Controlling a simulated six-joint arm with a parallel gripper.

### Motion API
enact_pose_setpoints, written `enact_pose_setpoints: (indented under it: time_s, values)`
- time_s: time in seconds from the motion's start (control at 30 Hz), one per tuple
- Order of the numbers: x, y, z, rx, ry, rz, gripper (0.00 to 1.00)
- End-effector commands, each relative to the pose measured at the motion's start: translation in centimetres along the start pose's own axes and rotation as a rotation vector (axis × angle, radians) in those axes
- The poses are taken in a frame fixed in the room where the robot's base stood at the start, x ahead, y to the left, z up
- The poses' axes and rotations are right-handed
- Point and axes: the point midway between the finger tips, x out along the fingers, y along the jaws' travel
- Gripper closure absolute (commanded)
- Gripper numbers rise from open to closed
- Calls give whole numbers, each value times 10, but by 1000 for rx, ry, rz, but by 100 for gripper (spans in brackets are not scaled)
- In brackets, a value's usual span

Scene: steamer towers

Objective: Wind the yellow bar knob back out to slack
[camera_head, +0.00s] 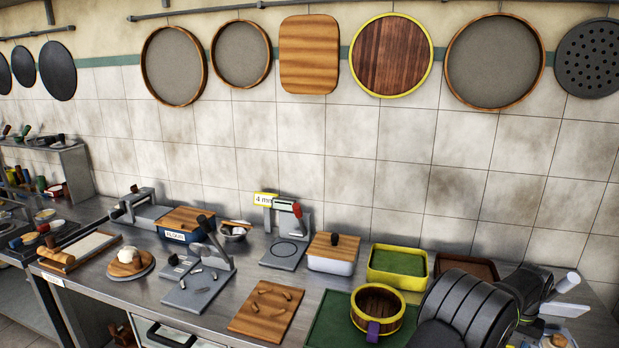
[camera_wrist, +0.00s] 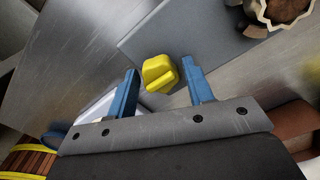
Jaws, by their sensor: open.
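The yellow bar knob (camera_wrist: 160,74) shows in the wrist view as a faceted yellow piece with a raised bar across it, above a grey plate (camera_wrist: 190,30). My gripper (camera_wrist: 162,80) is open, with one blue finger on each side of the knob and a narrow gap on both sides. I cannot tell how deep the knob sits between the fingers. In the head view I do not see the knob; my dark arm covers the bottom right, where it may be hidden.
A yellow-rimmed wooden steamer (camera_head: 377,310) stands on a green mat (camera_head: 330,325) left of my arm. A yellow-green tray (camera_head: 398,268) is behind it. A wooden-rimmed container (camera_wrist: 285,12) lies beyond the plate. A wooden board with small pieces (camera_head: 250,318) is further left.

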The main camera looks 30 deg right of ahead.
Motion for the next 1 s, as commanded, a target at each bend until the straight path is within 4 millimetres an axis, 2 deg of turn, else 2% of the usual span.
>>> enact_pose_setpoints:
  time_s: [0.2, 0.27, 0.43, 0.57, 1.0]
  values:
    - [0, 0, 0, 0, 0, 0, 53]
    - [0, 0, 0, 0, 0, 0, 63]
    - [0, 0, 0, 0, 0, 0, 96]
    - [0, 0, 0, -29, 0, 0, 96]
    - [1, 0, 0, -509, -1, 0, 96]
